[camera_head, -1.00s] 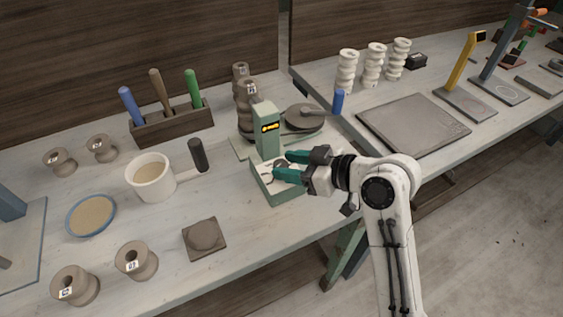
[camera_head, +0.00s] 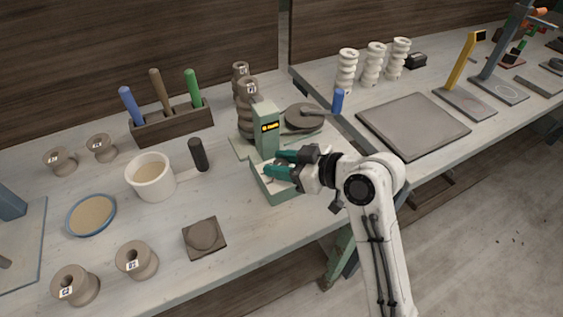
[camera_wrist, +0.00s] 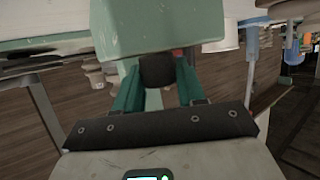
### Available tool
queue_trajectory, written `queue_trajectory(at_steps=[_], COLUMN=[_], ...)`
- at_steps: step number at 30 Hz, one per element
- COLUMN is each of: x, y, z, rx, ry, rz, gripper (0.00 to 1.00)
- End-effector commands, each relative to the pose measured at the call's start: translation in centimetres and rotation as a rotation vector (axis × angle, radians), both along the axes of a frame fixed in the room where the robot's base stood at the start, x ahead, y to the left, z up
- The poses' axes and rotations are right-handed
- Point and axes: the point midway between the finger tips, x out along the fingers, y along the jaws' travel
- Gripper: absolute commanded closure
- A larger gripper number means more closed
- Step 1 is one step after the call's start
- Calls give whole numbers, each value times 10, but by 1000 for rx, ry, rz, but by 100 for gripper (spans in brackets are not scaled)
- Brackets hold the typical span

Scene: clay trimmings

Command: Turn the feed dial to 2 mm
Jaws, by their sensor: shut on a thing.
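The green feed machine (camera_head: 265,130) stands near the front edge of the bench, with a small lit amber display (camera_head: 270,127) on its upright post. The characters on the display are too small to read surely. My gripper (camera_head: 274,163) reaches in from the right above the machine's pale low base (camera_head: 270,190). In the wrist view, its two teal fingers (camera_wrist: 158,88) are shut on either side of a dark round dial (camera_wrist: 157,70), under the machine's green body (camera_wrist: 150,25). In the head view the fingers mostly hide the dial, and its marks cannot be seen.
A tool block (camera_head: 172,125) and clay spools (camera_head: 248,100) stand behind. A grey board (camera_head: 412,125) lies on the right bench.

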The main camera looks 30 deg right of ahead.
Motion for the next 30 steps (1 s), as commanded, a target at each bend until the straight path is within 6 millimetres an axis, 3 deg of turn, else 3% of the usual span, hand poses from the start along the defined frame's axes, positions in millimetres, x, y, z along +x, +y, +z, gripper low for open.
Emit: queue_trajectory(at_steps=[11, 30], x=[-1, 0], y=[2, 4], z=[2, -1], rx=[-1, -2], ry=[2, -2], rz=[-91, -574], gripper=[91, 92])
